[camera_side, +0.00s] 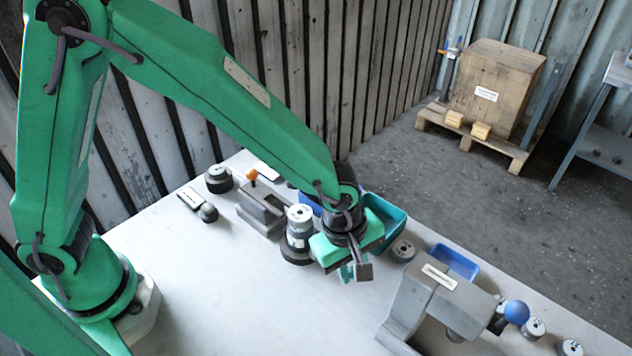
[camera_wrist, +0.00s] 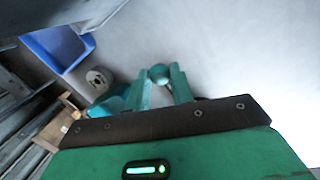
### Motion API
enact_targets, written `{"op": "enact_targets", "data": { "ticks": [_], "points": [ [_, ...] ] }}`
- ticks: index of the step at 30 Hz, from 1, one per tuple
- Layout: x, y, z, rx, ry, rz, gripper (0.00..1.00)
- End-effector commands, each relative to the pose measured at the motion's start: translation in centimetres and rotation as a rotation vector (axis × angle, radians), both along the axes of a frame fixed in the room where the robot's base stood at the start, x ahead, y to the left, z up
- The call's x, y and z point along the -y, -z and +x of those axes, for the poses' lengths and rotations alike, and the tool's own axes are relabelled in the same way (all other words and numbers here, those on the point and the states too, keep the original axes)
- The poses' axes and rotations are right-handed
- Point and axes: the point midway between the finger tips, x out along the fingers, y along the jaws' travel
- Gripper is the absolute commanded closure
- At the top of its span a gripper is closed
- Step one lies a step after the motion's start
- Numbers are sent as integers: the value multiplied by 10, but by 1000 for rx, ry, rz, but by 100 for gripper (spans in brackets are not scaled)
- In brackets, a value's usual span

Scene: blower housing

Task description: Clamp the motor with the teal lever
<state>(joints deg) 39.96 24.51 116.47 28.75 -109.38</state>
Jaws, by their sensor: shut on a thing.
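My gripper (camera_side: 347,272) is low over the white table, right of a silver, white-topped cylinder on a dark round base (camera_side: 299,230). This cylinder may be the motor, but I cannot tell for sure. In the wrist view, my gripper's two teal fingers (camera_wrist: 162,88) point away from the camera, with a round teal knob (camera_wrist: 160,73) between their tips. The fingers are shut on this knob, which appears to be the teal lever's end. The lever's shaft and its mount are hidden, and its angle cannot be told.
A grey fixture with an orange knob (camera_side: 262,208) stands behind left. A larger grey fixture (camera_side: 432,300) with a blue ball (camera_side: 516,312) stands right. A teal bin (camera_side: 384,220), a blue bin (camera_side: 455,262) and loose round parts line the far edge. The front left table is clear.

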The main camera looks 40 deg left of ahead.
Motion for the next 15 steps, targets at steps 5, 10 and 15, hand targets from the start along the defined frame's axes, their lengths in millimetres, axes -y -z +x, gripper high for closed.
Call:
{"op": "enact_targets", "data": {
  "ticks": [5,10,15],
  "points": [
    [3,-1,1,8,3,-6,67],
    [2,-1,1,5,3,-4,55],
    [1,-1,1,3,3,-3,55]
  ]
}}
